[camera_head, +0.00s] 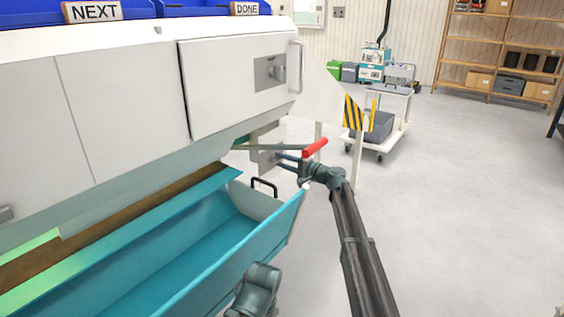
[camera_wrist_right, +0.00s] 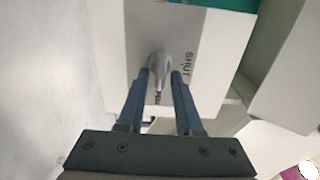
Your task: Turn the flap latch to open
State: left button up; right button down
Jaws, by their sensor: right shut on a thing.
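The word SHUT is printed on the plate, right of the latch. My right gripper (camera_head: 279,160) reaches the plate below the machine's end in the head view. In the wrist view its two blue fingers (camera_wrist_right: 162,76) lie on either side of the latch and are shut on it. The stem points down the picture, between the fingers. In the head view the latch is too small or hidden to make out. My left gripper is not in view.
A white machine (camera_head: 130,100) with a handled door fills the left, above a teal trough (camera_head: 210,250). A red handle (camera_head: 315,148) shows close to my right wrist. A cart (camera_head: 385,135) and shelves (camera_head: 500,50) stand behind.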

dwell(0.3)
jog(key=c, duration=0.9)
grip_release()
jog(key=shift+d, duration=0.1)
jog(key=v, duration=1.3)
jog(key=shift+s+d, duration=0.25)
jog(key=shift+d, duration=0.05)
